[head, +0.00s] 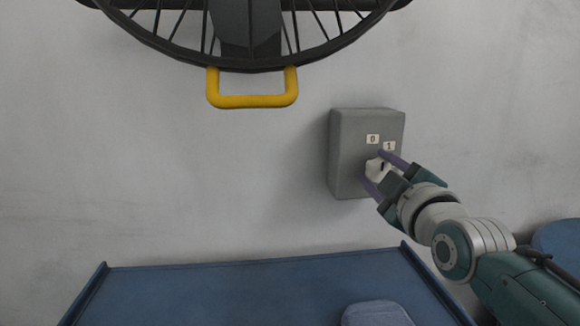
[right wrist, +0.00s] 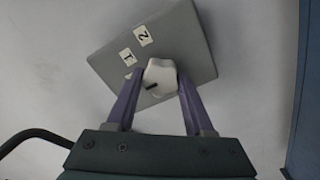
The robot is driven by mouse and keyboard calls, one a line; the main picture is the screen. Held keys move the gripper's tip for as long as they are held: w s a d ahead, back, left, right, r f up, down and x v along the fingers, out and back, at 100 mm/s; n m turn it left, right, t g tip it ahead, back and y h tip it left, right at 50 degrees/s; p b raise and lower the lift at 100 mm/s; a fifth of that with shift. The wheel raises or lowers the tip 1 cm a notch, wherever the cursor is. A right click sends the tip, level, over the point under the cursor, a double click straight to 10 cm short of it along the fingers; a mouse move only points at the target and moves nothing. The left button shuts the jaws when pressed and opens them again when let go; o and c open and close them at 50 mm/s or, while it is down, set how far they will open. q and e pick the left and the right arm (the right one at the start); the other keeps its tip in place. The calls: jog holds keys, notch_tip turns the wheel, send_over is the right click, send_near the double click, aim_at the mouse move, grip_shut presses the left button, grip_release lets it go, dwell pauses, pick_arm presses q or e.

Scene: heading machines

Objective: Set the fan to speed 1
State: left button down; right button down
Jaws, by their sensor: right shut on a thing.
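The fan (head: 250,62) is at the top of the head view, with a dark round spoked cage, partly cut off. Its grey control box (head: 345,155) is on the wall below right, with labels 0 and 1 visible there. In the right wrist view the box (right wrist: 195,45) shows labels 1 and 2; a third label is mostly hidden. My right gripper (head: 375,168) is shut on the white knob (right wrist: 160,73), one finger on each side. The knob's black mark points left and slightly down in the wrist view, below label 1. My left gripper is not in view.
A yellow handle-like loop (head: 252,101) hangs under the fan. A blue surface with raised side edges (head: 250,290) lies below the box, with a blue rounded object (head: 376,314) at its front. Another blue rounded object (head: 560,243) is at right. The wall around the box is clear.

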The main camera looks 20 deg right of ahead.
jog(key=shift+m, duration=0.3)
jog(key=m+p, duration=0.1)
jog(key=m, duration=0.3)
jog(key=shift+d+r, duration=0.1)
jog(key=shift+r, duration=0.05)
jog(key=m, duration=0.3)
jog(key=shift+p, duration=0.4)
jog(key=shift+d+m, duration=0.1)
jog(key=shift+m, duration=0.4)
jog(key=shift+c, duration=1.4)
grip_release()
jog(key=shift+s, duration=0.1)
